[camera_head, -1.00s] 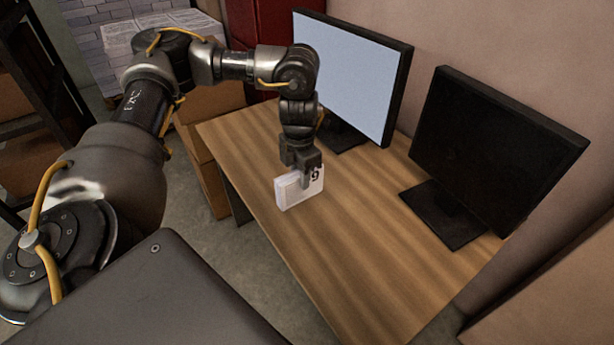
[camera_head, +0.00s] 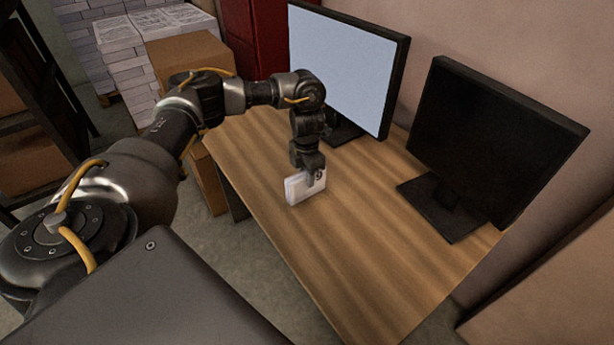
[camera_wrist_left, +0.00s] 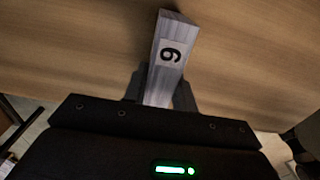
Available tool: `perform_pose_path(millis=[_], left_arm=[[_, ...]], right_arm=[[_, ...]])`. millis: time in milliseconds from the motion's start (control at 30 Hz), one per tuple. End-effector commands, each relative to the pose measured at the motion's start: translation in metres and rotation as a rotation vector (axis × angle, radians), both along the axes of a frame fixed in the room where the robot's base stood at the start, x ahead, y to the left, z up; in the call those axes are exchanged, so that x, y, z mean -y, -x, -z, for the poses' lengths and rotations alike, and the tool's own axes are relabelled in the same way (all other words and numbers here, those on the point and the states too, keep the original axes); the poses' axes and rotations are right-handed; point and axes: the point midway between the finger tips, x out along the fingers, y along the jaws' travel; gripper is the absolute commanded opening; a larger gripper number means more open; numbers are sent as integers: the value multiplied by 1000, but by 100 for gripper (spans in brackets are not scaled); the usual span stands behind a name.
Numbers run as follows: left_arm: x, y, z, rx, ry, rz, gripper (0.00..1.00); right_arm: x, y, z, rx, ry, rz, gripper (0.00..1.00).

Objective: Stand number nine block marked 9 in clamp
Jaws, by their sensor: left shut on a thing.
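The white block marked 9 (camera_head: 303,188) is upright at the left part of the wooden desk in the head view. My left gripper (camera_head: 309,172) comes down from above and is shut on it. I cannot tell whether the block touches the desk. No separate clamp can be made out. My right gripper is in neither view.
The wooden desk (camera_head: 390,240) holds a lit monitor (camera_head: 345,70) at the back and a dark monitor (camera_head: 490,145) at the right. Its middle and front are bare. Cardboard boxes (camera_head: 190,62) and paper stacks (camera_head: 125,50) stand beyond its left end.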

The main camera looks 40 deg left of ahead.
Motion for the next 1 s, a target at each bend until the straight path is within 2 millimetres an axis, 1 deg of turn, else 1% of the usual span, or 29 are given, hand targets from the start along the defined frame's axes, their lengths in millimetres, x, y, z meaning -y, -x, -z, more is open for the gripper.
perform_pose_path(millis=[233, 367, 400, 567, 867, 967, 1000], left_arm=[[0, 0, 1, 1, -1, 1, 0], [0, 0, 4, 1, 0, 0, 0], [0, 0, 5, 1, -1, 0, 28], [0, 0, 4, 1, -1, 0, 49], [0, 0, 2, 1, -1, 0, 49], [0, -1, -8, 4, -1, 0, 49], [0, -1, -13, 6, -1, 1, 49]], right_arm=[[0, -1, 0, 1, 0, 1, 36], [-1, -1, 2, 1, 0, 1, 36], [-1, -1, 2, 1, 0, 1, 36], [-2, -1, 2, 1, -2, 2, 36], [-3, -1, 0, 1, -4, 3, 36], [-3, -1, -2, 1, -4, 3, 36], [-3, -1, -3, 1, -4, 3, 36]])
